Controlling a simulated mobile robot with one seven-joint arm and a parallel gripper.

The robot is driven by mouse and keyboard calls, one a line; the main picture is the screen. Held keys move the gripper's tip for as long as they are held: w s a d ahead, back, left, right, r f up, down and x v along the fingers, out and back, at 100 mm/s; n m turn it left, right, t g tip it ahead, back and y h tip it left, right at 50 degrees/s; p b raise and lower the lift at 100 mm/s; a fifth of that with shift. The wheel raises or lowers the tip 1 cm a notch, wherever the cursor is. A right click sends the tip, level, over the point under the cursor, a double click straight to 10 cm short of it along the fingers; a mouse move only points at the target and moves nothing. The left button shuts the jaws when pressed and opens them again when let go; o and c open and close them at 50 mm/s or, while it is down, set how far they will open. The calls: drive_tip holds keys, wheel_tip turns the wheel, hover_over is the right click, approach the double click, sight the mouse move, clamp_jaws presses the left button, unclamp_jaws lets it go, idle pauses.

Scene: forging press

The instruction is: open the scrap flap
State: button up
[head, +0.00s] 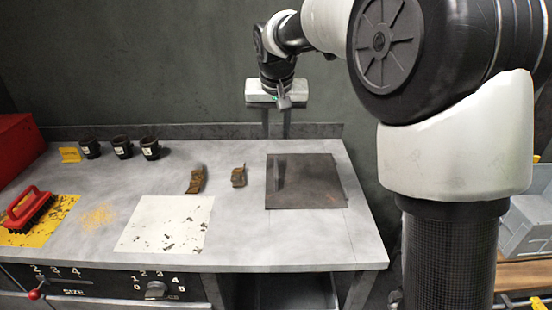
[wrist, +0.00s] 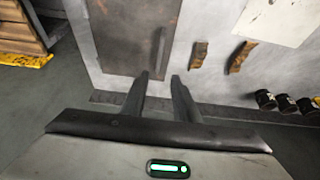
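The scrap flap appears to be the dark brown square plate (head: 308,188) lying flat at the right end of the grey worktop; it also fills the upper left of the wrist view (wrist: 120,35). A narrow dark streak shows on it; I cannot tell whether it is a handle or a reflection. My gripper (head: 276,132) hangs beyond the worktop's back edge, behind the flap in the head view. Its two dark fingers point down and stand apart with nothing between them, as the wrist view (wrist: 158,80) also shows. They look clear of the flap.
Two rusty metal pieces (head: 196,180) (head: 239,176) lie left of the flap. Beyond them are a stained white sheet (head: 165,224), three black cups (head: 122,148), a red-handled brush (head: 30,208) and a red box (head: 17,147). Knobs (head: 156,290) line the front panel. A wall stands behind.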

sight(276, 166)
drive_tip(key=b+x, duration=0.2)
drive_tip(key=x, duration=1.3)
drive_tip(key=shift+f, duration=0.25)
clamp_jaws()
